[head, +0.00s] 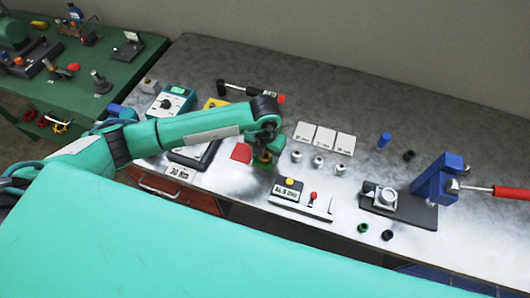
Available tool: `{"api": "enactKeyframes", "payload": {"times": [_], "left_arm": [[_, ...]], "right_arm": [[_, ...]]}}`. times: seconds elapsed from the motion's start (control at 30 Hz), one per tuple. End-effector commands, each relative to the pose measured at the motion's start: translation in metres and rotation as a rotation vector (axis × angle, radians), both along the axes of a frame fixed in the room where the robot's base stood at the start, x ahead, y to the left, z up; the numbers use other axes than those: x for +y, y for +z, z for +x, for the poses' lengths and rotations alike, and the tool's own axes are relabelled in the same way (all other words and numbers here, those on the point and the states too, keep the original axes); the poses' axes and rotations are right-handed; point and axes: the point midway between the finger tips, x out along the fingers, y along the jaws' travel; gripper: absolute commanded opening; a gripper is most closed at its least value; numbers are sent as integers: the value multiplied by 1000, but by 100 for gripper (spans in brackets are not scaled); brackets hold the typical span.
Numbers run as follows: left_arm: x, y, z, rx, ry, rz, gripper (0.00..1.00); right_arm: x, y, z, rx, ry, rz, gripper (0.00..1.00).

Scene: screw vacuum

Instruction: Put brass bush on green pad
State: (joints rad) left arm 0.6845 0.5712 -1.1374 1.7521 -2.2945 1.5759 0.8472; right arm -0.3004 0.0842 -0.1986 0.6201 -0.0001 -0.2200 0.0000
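My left arm reaches in from the left, and its gripper (264,153) points down over the near middle of the workbench. A small brownish-gold piece, apparently the brass bush (264,159), shows right at the fingertips. The green pad (257,166) shows just below it, partly hidden by the gripper. I cannot tell whether the bush rests on the pad or is held just above it, nor whether the fingers are closed. A red pad (241,153) lies just left of the gripper. My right gripper is not in view.
Several metal bushes (317,162) stand right of the gripper, before white cards (325,137). A gauge block with a red-tipped lever (313,197) sits in front. A blue press (440,180) with a red handle stands at right. A hammer (250,91) lies behind.

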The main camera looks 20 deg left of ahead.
Motion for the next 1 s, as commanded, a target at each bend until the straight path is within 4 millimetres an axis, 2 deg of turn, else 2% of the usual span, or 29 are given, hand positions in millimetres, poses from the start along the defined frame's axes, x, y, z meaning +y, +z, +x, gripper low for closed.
{"api": "enactKeyframes", "payload": {"times": [0.27, 0.33, 0.7, 0.9, 1.0], "left_arm": [[0, 5, 0, 0, 0, 0, 54], [0, 10, 1, -3, 0, 0, 54], [0, 87, 1, -5, -1, -2, 54], [0, 115, 1, -2, 0, 0, 54], [0, 121, 0, -1, 0, 0, 54]], "right_arm": [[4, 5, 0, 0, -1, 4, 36], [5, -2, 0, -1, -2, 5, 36], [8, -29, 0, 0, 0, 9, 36], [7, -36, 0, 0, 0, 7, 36], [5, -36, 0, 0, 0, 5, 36]]}}
